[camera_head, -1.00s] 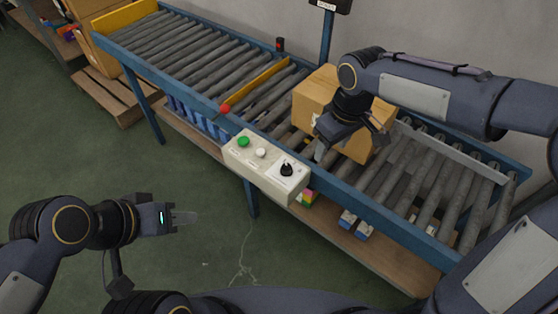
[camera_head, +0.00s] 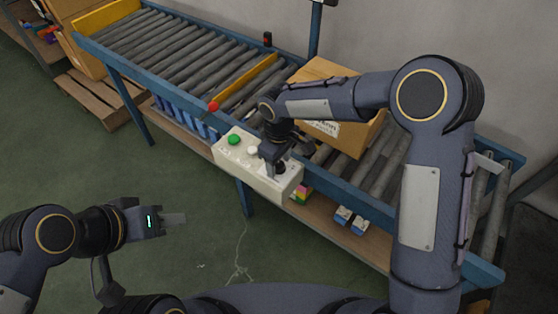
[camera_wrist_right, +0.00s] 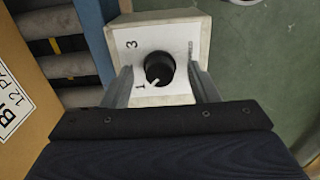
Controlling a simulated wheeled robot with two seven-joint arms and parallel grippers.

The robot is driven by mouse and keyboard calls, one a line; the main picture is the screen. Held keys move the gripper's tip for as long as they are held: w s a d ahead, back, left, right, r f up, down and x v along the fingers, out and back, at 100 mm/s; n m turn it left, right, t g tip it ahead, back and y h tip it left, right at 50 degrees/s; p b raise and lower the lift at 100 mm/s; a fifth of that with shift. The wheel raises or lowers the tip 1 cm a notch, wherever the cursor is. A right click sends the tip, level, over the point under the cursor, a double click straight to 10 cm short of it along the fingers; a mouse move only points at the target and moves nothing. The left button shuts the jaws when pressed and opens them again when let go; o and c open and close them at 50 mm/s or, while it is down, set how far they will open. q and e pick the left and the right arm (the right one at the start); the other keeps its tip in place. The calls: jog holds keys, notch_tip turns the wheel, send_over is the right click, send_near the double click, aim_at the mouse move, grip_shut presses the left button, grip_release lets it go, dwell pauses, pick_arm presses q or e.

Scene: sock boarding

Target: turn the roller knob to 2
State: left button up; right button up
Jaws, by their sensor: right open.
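The black roller knob (camera_wrist_right: 159,68) sits on the white plate of the control box (camera_head: 231,166), mostly covered by my right gripper in the head view. Its white pointer mark is turned towards the lower left in the right wrist view, near the printed 1; a 3 is printed at the upper left. I cannot make out a 2. My right gripper (camera_wrist_right: 161,80) is open, one finger on each side of the knob; contact cannot be told.
The box also carries a green button (camera_head: 234,140) and a white button (camera_head: 252,150). A red ball-topped lever (camera_head: 213,106) stands behind it. A cardboard box (camera_head: 345,138) rests on the roller conveyor (camera_head: 180,52).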

jog(key=shift+f, duration=0.15)
jog(key=c, duration=1)
jog(key=shift+o, duration=0.2)
jog(key=m+b, duration=0.1)
jog(key=m, duration=0.2)
jog(key=shift+m, duration=0.4)
jog(key=m+b, duration=0.1)
jog(key=m, duration=0.3)
jog(key=shift+m, duration=0.4)
jog(key=o, duration=1)
jog(key=shift+c, duration=0.2)
